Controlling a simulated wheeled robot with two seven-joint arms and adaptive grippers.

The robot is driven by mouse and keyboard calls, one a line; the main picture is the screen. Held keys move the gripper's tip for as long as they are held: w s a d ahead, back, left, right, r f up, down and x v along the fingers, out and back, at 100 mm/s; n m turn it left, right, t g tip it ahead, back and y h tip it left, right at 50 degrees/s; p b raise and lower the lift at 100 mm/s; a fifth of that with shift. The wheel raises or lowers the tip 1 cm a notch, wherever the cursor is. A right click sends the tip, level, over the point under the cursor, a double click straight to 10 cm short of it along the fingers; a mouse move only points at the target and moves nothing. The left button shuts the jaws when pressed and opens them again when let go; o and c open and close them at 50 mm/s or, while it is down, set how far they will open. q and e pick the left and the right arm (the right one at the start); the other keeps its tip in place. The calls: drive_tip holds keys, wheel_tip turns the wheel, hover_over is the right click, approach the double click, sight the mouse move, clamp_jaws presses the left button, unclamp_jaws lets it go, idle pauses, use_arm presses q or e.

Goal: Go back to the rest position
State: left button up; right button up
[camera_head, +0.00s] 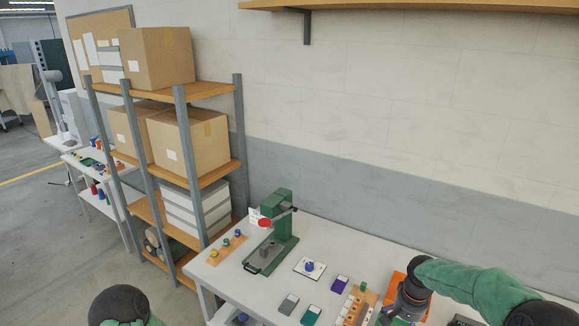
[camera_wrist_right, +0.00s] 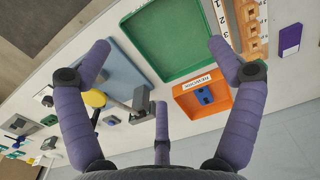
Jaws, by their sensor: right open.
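My right gripper (camera_wrist_right: 158,62) is open, its purple fingers spread and nothing between them. In the head view my right arm reaches in from the right, its wrist over the front right part of the white table (camera_head: 345,246). The right wrist view looks down past the fingers at a green tray (camera_wrist_right: 168,40) and an orange bin (camera_wrist_right: 232,101) holding a blue piece (camera_wrist_right: 204,95). Only a dark, rounded part of my left arm shows at the lower left of the head view; my left gripper is not visible.
A green eyelet press (camera_head: 277,219) stands at the table's back left. Near it are a white plate with a blue knob (camera_head: 310,267), several small coloured blocks and a wooden rack (camera_head: 358,303). A shelf with boxes (camera_head: 190,140) stands left of the table. Open floor lies at the left.

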drive_tip(key=s+a+f+n+y+b, duration=0.1)
drive_tip(key=s+a+f+b, duration=0.2)
drive_tip(key=a+f, duration=0.5)
drive_tip(key=s+a+f+n+y+b, duration=0.1)
drive_tip(key=s+a+f+y+b, duration=0.2)
drive_tip(key=f, duration=1)
use_arm(q)
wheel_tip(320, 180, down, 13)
drive_tip(key=b, duration=0.7)
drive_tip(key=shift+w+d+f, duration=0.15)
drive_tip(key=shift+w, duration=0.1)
use_arm(e)
drive_tip(key=s+a+f, duration=0.5)
drive_tip(key=s+f, duration=0.2)
drive_tip(key=s, duration=0.1)
drive_tip(key=s+a+f+n, duration=0.1)
drive_tip(key=s+a+f, duration=0.4)
drive_tip(key=s+f, duration=0.3)
drive_tip(key=shift+a+n, duration=0.3)
drive_tip(key=shift+a, duration=0.1)
drive_tip(key=shift+s, duration=0.1)
